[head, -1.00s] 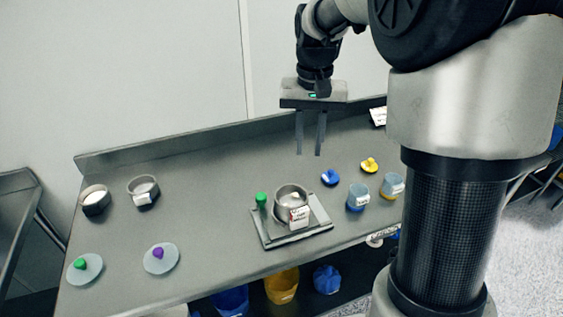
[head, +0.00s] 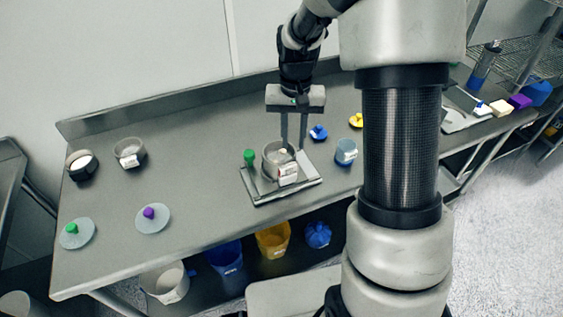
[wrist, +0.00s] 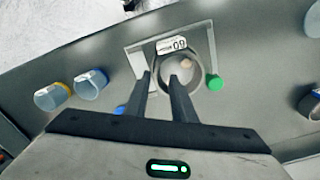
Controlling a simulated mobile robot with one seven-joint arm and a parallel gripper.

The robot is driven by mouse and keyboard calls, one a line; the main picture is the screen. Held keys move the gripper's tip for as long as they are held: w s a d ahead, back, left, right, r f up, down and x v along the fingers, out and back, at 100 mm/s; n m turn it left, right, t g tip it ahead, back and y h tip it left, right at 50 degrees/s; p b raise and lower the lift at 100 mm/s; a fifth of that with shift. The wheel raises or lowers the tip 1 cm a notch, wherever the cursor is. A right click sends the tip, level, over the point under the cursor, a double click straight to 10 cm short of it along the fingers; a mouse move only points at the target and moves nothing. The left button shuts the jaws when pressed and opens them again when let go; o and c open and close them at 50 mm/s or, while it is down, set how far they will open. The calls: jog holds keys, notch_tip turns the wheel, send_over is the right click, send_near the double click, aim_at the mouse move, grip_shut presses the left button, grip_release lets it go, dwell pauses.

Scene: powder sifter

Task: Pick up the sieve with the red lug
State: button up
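A round metal sieve (head: 270,162) with a white label (head: 288,172) sits on a flat metal stand (head: 250,191) beside a green knob (head: 249,156). It also shows in the wrist view (wrist: 201,83), with a small pale piece inside. I cannot make out a red lug on it. My gripper (head: 293,146) points down, open and empty, close to the sieve's back right rim. In the wrist view its fingertips (wrist: 162,74) overlap the rim area; contact is unclear.
Two discs with green (head: 72,229) and purple (head: 149,213) knobs lie at the front left. A blue cup (head: 346,152) and blue (head: 319,132) and yellow (head: 356,119) knobbed pieces are to the right. Bins stand on the shelf below. The left middle of the bench is clear.

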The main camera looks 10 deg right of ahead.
aim_at(281, 159)
jog(key=f, duration=0.2)
jog(key=s+f, duration=0.1)
jog(key=shift+d+f, duration=0.2)
jog(key=shift+f, duration=0.7)
grip_shut()
